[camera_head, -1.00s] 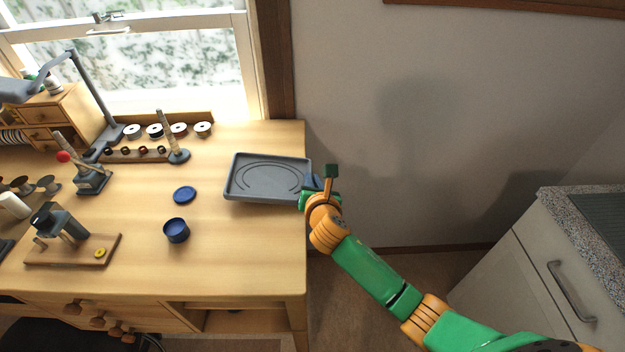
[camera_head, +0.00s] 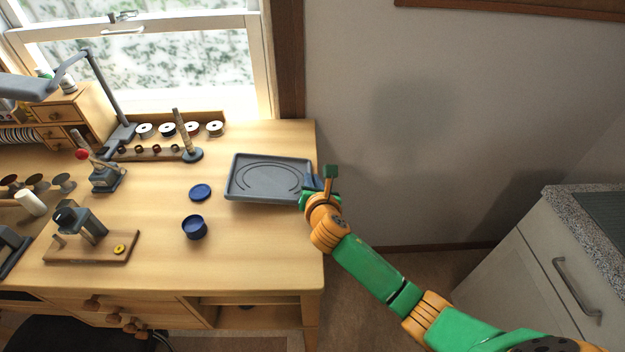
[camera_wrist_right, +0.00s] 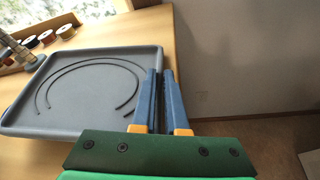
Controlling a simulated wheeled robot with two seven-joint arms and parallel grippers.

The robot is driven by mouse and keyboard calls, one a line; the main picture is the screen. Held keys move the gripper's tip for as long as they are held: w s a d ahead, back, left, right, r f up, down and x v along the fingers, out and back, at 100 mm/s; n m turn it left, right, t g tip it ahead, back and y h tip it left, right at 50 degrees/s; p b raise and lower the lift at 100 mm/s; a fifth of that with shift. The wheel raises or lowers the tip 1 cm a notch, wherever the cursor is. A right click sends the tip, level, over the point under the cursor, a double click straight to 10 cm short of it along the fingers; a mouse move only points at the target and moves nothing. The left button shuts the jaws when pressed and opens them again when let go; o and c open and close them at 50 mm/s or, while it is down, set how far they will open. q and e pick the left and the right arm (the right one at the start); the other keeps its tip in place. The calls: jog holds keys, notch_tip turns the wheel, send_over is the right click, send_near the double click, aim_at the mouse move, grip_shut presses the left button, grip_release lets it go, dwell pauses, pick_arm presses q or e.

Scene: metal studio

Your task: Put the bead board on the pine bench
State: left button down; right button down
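The bead board (camera_head: 268,178) is a grey, shallow tray with curved grooves. It is over the right part of the pine bench (camera_head: 255,255), level or nearly so; I cannot tell whether its underside touches the wood. My right gripper (camera_head: 313,183) is at the board's right edge, its blue fingers shut on the rim. In the right wrist view the board (camera_wrist_right: 85,117) extends left from the fingers (camera_wrist_right: 162,100), which sit close together on either side of its edge. My left gripper is not in view.
A blue lid (camera_head: 200,192) and blue cup (camera_head: 194,227) stand left of the board. A post on a round base (camera_head: 191,155) and spools (camera_head: 214,128) are behind. A wooden jig (camera_head: 92,247) is further left. A cabinet (camera_head: 530,265) stands right.

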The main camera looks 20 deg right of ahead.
jog(key=c, duration=0.9)
grip_release()
jog(key=shift+s+d+f, duration=0.1)
jog(key=shift+d+f, duration=0.1)
jog(key=shift+d, duration=0.05)
jog(key=shift+o, duration=0.2)
jog(key=shift+a, duration=0.1)
jog(key=shift+r, duration=0.1)
jog(key=shift+s+r, duration=0.1)
jog(key=shift+s, duration=0.2)
jog(key=v, duration=0.6)
jog(key=shift+s+r+p, duration=0.1)
jog(key=shift+s+p, duration=0.15)
jog(key=shift+p, duration=0.15)
jog(key=shift+w, duration=0.1)
